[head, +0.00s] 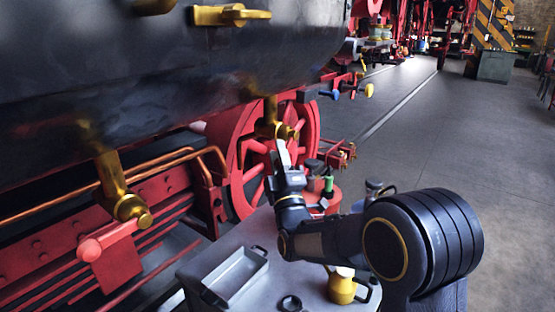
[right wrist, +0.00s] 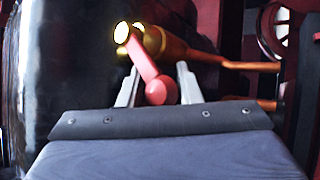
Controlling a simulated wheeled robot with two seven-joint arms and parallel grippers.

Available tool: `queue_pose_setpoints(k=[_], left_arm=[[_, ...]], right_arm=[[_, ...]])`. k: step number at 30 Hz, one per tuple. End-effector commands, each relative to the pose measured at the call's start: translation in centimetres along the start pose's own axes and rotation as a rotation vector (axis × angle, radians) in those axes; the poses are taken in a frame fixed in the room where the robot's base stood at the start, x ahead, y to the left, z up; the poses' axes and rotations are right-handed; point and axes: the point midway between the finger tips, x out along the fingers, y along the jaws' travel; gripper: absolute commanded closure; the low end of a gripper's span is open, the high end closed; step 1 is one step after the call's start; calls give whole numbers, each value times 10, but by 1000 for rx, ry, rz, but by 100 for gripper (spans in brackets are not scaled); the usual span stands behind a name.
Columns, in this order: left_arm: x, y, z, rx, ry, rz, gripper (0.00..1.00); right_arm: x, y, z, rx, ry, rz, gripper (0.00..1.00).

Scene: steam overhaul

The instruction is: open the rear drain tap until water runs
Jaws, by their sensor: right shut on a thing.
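Two brass drain taps hang under the dark boiler in the head view. The far tap (head: 271,112) is by the red spoked wheel, and it also shows in the right wrist view (right wrist: 172,45). Its red lever (right wrist: 143,62) slants down from the tap to a round knob between my fingers. My right gripper (head: 282,152) is at the far tap, shut on this lever; the fingers hide most of it in the head view. The near tap (head: 110,175) has a red handle (head: 105,240) pointing down and left. My left gripper is not in view.
A grey cart top (head: 228,243) below my right arm holds a grey tray (head: 235,278), a yellow container (head: 342,287), a black ring (head: 290,303) and a red container (head: 325,200). Copper pipes (head: 150,165) run along the red frame. The floor at right is clear.

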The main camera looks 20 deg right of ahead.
Motion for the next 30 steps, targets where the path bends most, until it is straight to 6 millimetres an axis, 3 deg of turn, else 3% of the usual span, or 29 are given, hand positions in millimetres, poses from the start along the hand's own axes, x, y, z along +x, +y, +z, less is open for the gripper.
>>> queue_pose_setpoints(k=[1,5,6,9,21,30], left_arm=[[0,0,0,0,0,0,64],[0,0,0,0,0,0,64],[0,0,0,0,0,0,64],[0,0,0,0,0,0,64],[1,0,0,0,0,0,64],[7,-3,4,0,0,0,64]], right_arm=[[-4,-8,4,-2,-10,-24,100],[-3,-8,5,-2,-11,-23,100],[-3,-7,5,-1,-11,-23,64],[-3,-6,5,-2,-11,-19,52],[-5,-3,3,0,-7,-11,52],[-52,-4,3,0,-8,-13,52]])
